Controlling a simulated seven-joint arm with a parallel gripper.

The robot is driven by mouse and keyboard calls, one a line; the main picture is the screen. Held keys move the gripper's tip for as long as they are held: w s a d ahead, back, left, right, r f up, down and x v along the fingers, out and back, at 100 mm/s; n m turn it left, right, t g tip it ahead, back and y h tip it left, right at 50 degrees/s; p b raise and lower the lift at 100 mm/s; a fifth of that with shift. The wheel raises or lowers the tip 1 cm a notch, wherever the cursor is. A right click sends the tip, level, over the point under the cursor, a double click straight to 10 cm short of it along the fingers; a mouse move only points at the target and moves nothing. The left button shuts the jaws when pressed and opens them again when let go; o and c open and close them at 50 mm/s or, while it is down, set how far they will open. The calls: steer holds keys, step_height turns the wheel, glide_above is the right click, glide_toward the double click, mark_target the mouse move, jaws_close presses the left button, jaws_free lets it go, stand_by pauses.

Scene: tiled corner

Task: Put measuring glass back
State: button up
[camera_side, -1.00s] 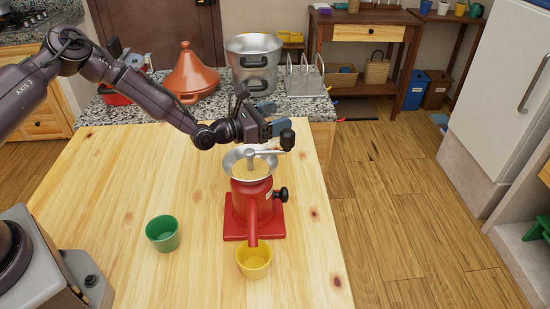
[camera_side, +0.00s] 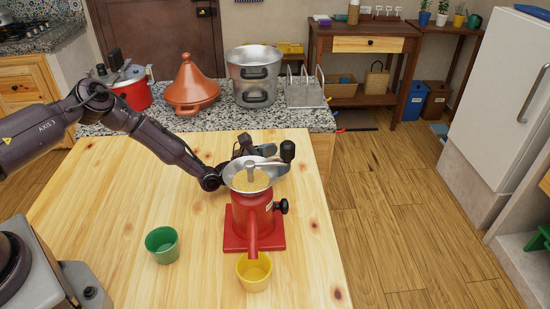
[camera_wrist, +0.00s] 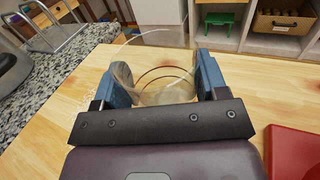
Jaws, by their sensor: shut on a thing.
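My gripper (camera_side: 262,156) is low over the wooden table behind the red grinder, whose funnel hides part of it in the side view. In the wrist view my gripper (camera_wrist: 163,66) has its blue fingers shut on a clear measuring glass (camera_wrist: 165,92), one finger on each side. The glass is see-through, and I cannot tell whether it touches the table. The glass cannot be made out in the side view.
The red grinder (camera_side: 252,214) has grain-coloured stuff in its funnel and a crank on top. A yellow cup (camera_side: 254,272) stands under its spout. A green cup (camera_side: 162,245) stands to the left. A granite counter (camera_side: 205,122) with pots lies behind the table.

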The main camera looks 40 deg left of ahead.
steer(key=o, duration=1)
steer(key=shift+f, duration=0.1)
steer(key=shift+r, duration=0.25)
steer(key=v, duration=1.2)
